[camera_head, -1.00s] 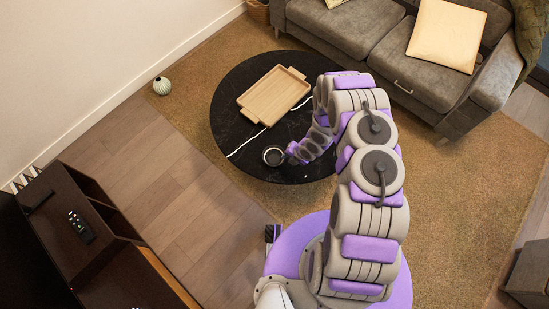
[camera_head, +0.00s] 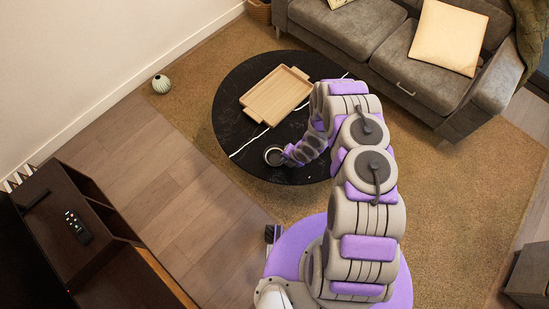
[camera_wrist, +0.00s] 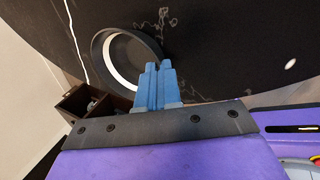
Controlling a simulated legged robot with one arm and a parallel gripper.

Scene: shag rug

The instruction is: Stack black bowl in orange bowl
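The black bowl (camera_head: 273,156) shows at the front left edge of the round black table (camera_head: 232,131), right at the end of my arm. In the wrist view the black bowl (camera_wrist: 101,44) shows its dark round rim and a bright crescent inside. My gripper (camera_wrist: 159,64) has its two blue fingers close together at the bowl's near right wall, and they appear shut on it. In the head view my gripper (camera_head: 288,154) is small beside the bowl. Whether the bowl touches the table is hard to tell. I see no orange bowl in either view.
A wooden tray (camera_head: 277,96) lies on the table behind the bowl. A grey sofa (camera_head: 345,32) stands behind the table. A dark cabinet (camera_head: 88,201) with a remote (camera_head: 78,227) is at left. Wood floor lies open between cabinet and table.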

